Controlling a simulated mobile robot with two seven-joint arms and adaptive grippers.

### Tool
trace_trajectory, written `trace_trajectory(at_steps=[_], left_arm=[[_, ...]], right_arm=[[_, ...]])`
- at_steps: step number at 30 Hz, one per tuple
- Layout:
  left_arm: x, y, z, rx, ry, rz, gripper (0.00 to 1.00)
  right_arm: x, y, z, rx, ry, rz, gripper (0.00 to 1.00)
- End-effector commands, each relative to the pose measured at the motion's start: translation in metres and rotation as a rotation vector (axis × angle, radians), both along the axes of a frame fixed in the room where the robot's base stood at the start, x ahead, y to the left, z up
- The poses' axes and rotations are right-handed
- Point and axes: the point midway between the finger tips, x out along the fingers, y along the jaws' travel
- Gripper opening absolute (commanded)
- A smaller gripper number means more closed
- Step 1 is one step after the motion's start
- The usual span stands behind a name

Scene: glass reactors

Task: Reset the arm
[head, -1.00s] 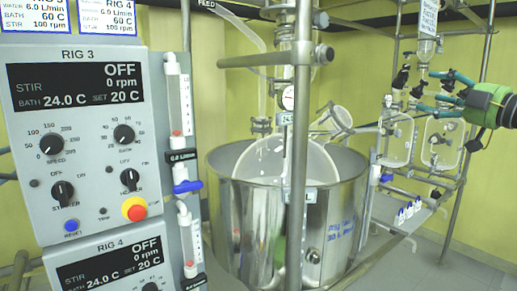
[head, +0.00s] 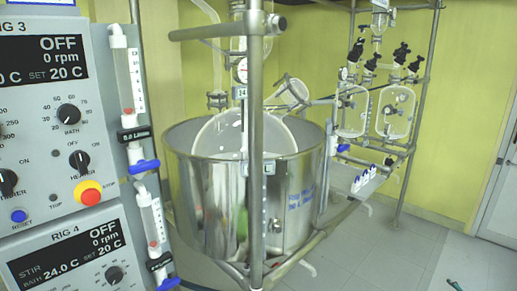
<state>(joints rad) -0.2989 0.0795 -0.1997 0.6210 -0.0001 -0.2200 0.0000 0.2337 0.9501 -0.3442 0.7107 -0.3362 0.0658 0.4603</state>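A small dark teal tip (head: 455,284), which looks like part of my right gripper, shows at the bottom edge on the right, over the grey floor. The rest of that gripper and its arm are out of the picture, so I cannot see whether it is open or holds anything. My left gripper and arm are not in view.
A steel bath (head: 186,190) with a glass vessel stands in the middle behind a metal post (head: 256,150). RIG 3 (head: 45,130) and RIG 4 (head: 75,255) panels fill the left. Glass flasks (head: 397,112) hang on a rack. Floor (head: 400,250) is clear at right.

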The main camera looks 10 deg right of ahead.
Motion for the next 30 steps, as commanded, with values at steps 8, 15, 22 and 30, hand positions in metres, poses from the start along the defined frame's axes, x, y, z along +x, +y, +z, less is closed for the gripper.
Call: trace_trajectory(at_steps=[8,15,22,30], left_arm=[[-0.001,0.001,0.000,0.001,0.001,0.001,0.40],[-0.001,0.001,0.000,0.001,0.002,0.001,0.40],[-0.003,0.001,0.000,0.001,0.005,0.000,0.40],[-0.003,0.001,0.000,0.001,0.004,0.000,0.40]], right_arm=[[-0.183,-0.057,-0.091,-0.120,0.382,-0.189,0.72],[-0.326,-0.086,-0.116,-0.195,0.676,-0.298,0.72],[-0.358,0.011,-0.210,-0.009,0.714,-0.292,0.72],[-0.388,0.182,-0.312,0.267,0.746,-0.273,0.72]])
